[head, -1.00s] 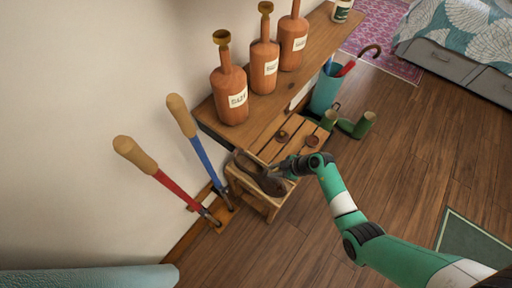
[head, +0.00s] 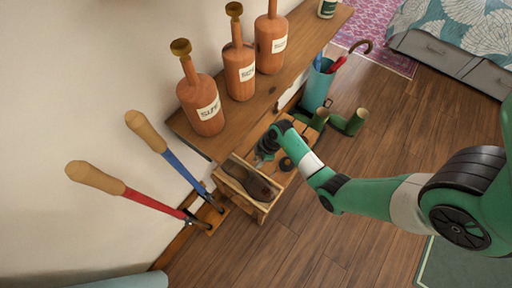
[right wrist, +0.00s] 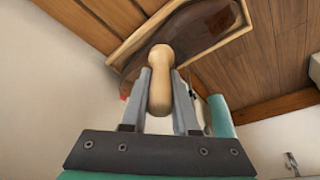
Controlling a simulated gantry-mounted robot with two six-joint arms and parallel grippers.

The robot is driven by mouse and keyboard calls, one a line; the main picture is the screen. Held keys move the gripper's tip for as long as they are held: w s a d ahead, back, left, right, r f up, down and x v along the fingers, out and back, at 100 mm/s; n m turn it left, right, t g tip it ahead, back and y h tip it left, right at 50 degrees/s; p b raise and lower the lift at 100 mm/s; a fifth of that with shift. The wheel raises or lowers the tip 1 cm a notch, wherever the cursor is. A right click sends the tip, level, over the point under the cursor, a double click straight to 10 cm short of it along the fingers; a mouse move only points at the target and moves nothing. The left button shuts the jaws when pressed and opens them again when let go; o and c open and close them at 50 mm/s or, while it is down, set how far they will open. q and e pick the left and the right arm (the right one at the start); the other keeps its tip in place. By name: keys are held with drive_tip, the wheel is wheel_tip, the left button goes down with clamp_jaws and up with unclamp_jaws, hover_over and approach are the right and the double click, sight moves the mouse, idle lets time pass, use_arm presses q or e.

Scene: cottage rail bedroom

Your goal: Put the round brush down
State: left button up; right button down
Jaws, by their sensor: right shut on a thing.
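My right gripper (head: 266,150) is over the slatted wooden top (head: 303,128) beside the shoe tray. In the right wrist view its fingers are shut on the pale wooden handle (right wrist: 160,75) of the round brush. The brush's head is hidden, and I cannot tell whether it touches the slats. A dark brown shoe (head: 246,180) lies in the wooden tray (head: 262,206), just in front of the gripper. The shoe also shows in the right wrist view (right wrist: 190,32). My left gripper is not in view.
A small dark round object (head: 286,163) sits right of the gripper. A wooden shelf (head: 240,118) with several brown bottles runs behind. Two long-handled tools (head: 125,192) lean at the left. Green boots (head: 348,122) and a teal umbrella stand (head: 317,88) are beyond.

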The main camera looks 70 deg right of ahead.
drive_tip(key=w+d+f+b, duration=0.1)
drive_tip(key=d+f+b, duration=0.2)
drive_tip(key=w+d+f+b, duration=0.2)
drive_tip(key=d+f+b, duration=0.1)
drive_tip(key=f+b, duration=0.1)
drive_tip(key=w+d+f+b, duration=0.1)
drive_tip(key=d+f+b, duration=0.2)
drive_tip(key=f, duration=0.1)
drive_tip(key=shift+w+d+b, duration=0.15)
drive_tip(key=shift+w+b, duration=0.25)
drive_tip(key=shift+f, duration=0.35)
drive_tip(key=shift+s+r, duration=0.1)
drive_tip(key=shift+r, duration=0.05)
drive_tip(key=shift+f, duration=0.2)
drive_tip(key=c, duration=0.7)
unclamp_jaws()
drive_tip(key=shift+r, duration=0.1)
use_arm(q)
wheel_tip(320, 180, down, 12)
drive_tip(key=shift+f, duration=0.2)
